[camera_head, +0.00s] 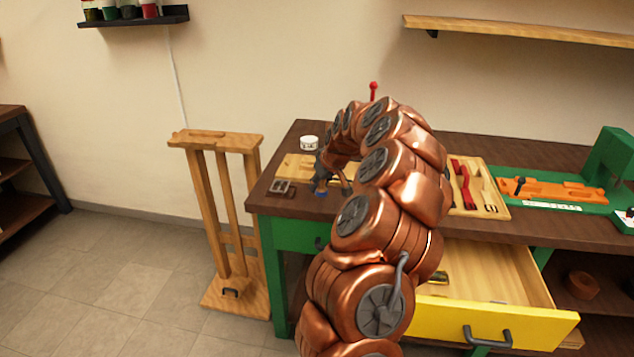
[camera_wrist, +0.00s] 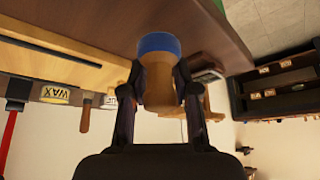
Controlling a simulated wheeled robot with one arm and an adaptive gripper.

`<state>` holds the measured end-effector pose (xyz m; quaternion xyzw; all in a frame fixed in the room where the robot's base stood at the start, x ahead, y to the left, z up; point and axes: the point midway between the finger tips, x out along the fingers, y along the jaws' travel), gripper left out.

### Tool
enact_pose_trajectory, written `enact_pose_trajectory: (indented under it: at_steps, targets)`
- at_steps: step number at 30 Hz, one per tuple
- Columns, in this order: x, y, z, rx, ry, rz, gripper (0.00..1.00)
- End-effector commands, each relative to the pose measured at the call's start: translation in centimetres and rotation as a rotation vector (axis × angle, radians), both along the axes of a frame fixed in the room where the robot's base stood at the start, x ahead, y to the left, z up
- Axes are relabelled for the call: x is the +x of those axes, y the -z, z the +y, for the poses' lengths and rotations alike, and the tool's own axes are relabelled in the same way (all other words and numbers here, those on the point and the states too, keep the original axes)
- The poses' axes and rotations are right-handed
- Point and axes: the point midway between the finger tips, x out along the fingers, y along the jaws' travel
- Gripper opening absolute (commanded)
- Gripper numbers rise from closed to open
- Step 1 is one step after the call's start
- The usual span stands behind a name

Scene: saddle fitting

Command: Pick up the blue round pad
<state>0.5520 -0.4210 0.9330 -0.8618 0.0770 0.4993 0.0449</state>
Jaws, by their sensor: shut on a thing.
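The blue round pad (camera_wrist: 158,43) is in the wrist view, with a wooden, slightly tapered body (camera_wrist: 160,90) joined to it. My gripper (camera_wrist: 159,70) is shut on the wooden body, one finger on each side, and the blue end points away from my palm toward the dark brown table top. In the head view, my gripper (camera_head: 332,178) is at the left end of the workbench, and only a small bit of the blue pad (camera_head: 321,193) shows beneath it. I cannot tell whether the pad touches the table.
A metal buckle (camera_head: 281,187), a light wooden board (camera_head: 290,166) and a white jar (camera_head: 309,142) are close by on the workbench. A tool tray (camera_head: 490,207) lies to the right. The yellow drawer (camera_head: 510,325) stands open below. A wooden stand (camera_head: 223,200) is left of the bench.

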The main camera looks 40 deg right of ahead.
Motion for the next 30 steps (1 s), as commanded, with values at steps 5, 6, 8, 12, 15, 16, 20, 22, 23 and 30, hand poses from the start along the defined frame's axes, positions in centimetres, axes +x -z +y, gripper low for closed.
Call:
enact_pose_trajectory:
  at_steps: [5,6,8,12,15,16,20,22,23,30]
  targets:
    - [-2.7,-0.1,1.4,0.001,0.002,-0.002,0.0]
    - [-3.3,-0.2,1.8,0.0,0.0,-0.002,0.0]
    - [-4.2,-0.3,2.2,-0.002,0.0,-0.002,0.0]
    - [-6.2,-0.5,3.4,-0.001,0.0,-0.002,0.0]
    - [-7.5,-0.7,4.0,-0.002,0.002,-0.002,0.0]
    - [-7.8,-0.7,4.2,-0.002,0.001,-0.001,0.0]
    - [-9.0,-0.9,5.0,0.0,0.001,-0.001,0.0]
    - [-9.5,-1.0,5.2,-0.001,0.001,-0.002,0.0]
    - [-9.6,-1.0,5.3,-0.001,0.001,-0.002,0.0]
    - [-10.2,-1.0,5.7,0.0,0.001,0.0,0.0]
